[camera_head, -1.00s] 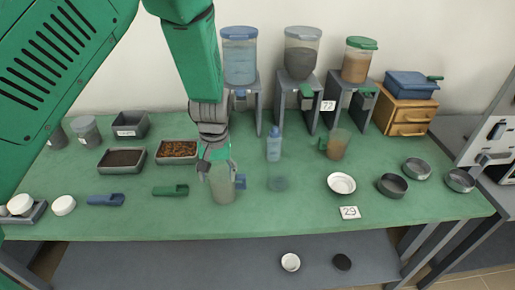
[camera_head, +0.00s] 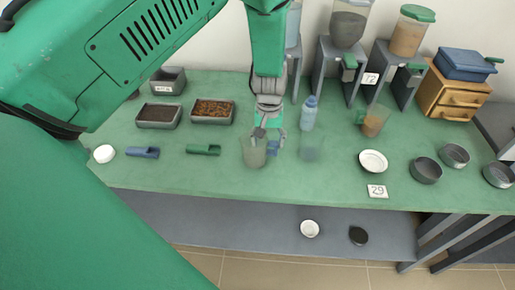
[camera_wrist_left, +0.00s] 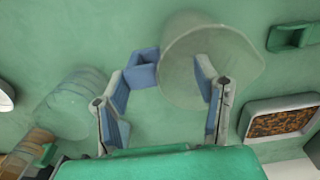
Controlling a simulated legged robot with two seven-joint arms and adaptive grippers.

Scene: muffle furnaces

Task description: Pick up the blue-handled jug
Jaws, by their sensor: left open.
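The blue-handled jug (camera_head: 254,153) is clear and stands upright on the green bench top. Its blue handle (camera_head: 273,148) is on its right side. My left gripper (camera_head: 269,136) is open and over the handle. In the left wrist view, the jug (camera_wrist_left: 218,65) is at upper middle, and the blue handle (camera_wrist_left: 143,68) lies between the two spread fingers of the gripper (camera_wrist_left: 160,88). One finger overlaps the jug's wall; I cannot tell whether it is inside the rim or above it. The right gripper is not in view.
A clear cup (camera_head: 312,148) and a blue bottle (camera_head: 309,114) stand close to the right. A green-handled jug (camera_head: 374,122) is further right. Trays (camera_head: 159,116) and scoops (camera_head: 203,150) lie to the left. The bench front is mostly clear.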

